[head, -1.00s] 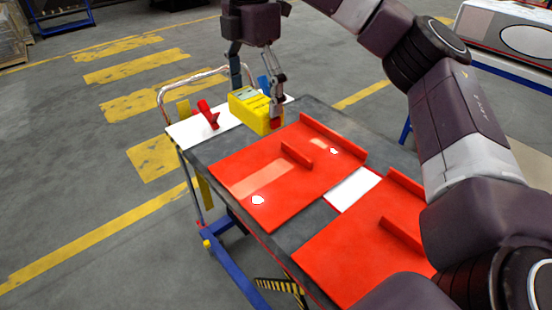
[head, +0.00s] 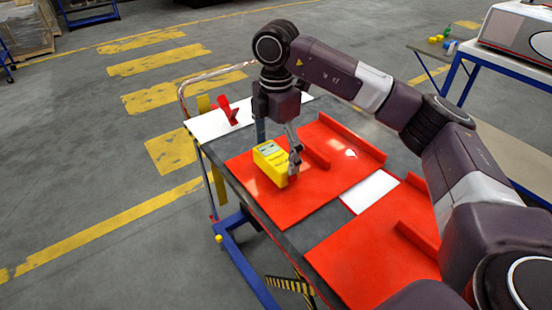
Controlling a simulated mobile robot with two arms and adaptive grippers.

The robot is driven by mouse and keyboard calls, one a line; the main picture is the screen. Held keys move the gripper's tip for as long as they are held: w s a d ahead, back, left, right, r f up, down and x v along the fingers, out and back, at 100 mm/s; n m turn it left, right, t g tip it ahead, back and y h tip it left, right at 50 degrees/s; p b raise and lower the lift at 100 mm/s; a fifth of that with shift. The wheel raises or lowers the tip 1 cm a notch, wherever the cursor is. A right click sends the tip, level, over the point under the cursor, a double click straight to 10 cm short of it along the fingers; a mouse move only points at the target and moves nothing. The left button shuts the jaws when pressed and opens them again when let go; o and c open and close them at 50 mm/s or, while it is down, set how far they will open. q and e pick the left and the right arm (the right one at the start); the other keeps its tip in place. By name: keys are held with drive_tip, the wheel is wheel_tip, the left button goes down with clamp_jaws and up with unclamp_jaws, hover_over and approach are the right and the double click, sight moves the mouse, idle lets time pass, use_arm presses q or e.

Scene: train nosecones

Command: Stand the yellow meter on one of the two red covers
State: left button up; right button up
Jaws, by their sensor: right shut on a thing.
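The yellow meter (head: 269,163) is a boxy yellow device with a grey display on its upper face. It is at the left part of the far red cover (head: 323,192), upright or nearly so; I cannot tell whether its base touches the cover. My right gripper (head: 287,160) points down and is shut on the meter, one finger showing on its right side, the other partly behind it. The near red cover (head: 352,262) lies closer to me with nothing on it, partly hidden by my right arm. My left gripper is not in view.
Both covers lie on a dark-topped cart (head: 290,237) with raised red ribs. A white sheet (head: 369,191) lies between them. A red clamp-like object (head: 228,111) stands on a white board (head: 205,125) at the cart's far left. A workbench stands at the right.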

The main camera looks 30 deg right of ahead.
sight(276, 155)
wheel_tip(276, 155, down, 2)
drive_tip(key=shift+f, duration=0.5)
drive_tip(key=o, duration=1.5)
drive_tip(key=shift+r, duration=0.3)
wheel_tip(276, 155, up, 10)
drive_tip(key=shift+b, duration=0.4)
drive_tip(key=shift+r, duration=0.85)
drive_tip(key=shift+f, duration=0.1)
